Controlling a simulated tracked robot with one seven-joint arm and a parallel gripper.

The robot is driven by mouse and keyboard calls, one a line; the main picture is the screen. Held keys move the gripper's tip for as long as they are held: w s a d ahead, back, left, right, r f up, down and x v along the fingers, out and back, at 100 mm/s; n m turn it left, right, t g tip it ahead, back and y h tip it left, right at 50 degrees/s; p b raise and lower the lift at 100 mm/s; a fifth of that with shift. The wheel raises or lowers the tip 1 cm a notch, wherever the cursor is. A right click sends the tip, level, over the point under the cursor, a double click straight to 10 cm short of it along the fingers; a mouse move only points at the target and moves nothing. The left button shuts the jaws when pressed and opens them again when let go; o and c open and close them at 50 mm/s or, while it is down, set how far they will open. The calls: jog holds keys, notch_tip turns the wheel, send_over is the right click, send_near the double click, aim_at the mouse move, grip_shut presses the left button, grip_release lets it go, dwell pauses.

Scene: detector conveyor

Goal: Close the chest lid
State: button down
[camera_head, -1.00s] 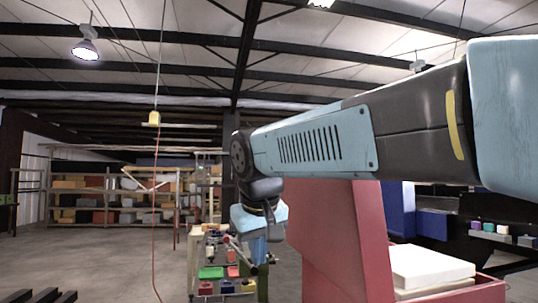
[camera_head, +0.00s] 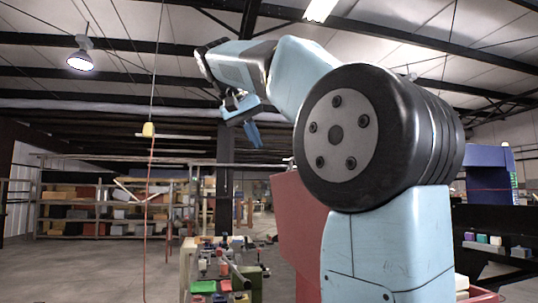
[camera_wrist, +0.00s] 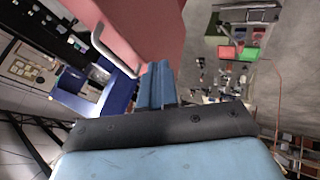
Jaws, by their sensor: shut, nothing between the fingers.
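The chest's red lid (camera_head: 296,225) stands raised, partly hidden behind my arm in the head view. A red edge of the chest (camera_head: 482,295) shows at the lower right; the rest of its body is hidden by my arm. In the wrist view the red lid (camera_wrist: 145,30) fills the upper middle, with a pale metal handle (camera_wrist: 108,50) on its edge. My gripper (camera_head: 256,138) is raised high, above and left of the lid in the head view. Its blue fingers (camera_wrist: 156,82) are shut and empty. No contact with the lid shows.
A small cart or table (camera_head: 252,291) with coloured bins and tools stands left of the lid. Shelves (camera_head: 110,215) with boxes line the back. A red cable (camera_head: 150,200) hangs at the left. A blue machine (camera_head: 490,180) stands at the right. The left floor is mostly open.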

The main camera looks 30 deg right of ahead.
jog(key=w+d+f, duration=0.1)
jog(key=d+f, duration=0.5)
jog(key=d, duration=0.3)
jog(key=shift+d+f, duration=0.15)
jog(key=shift+f, duration=0.2)
jog(key=shift+w+r, duration=0.1)
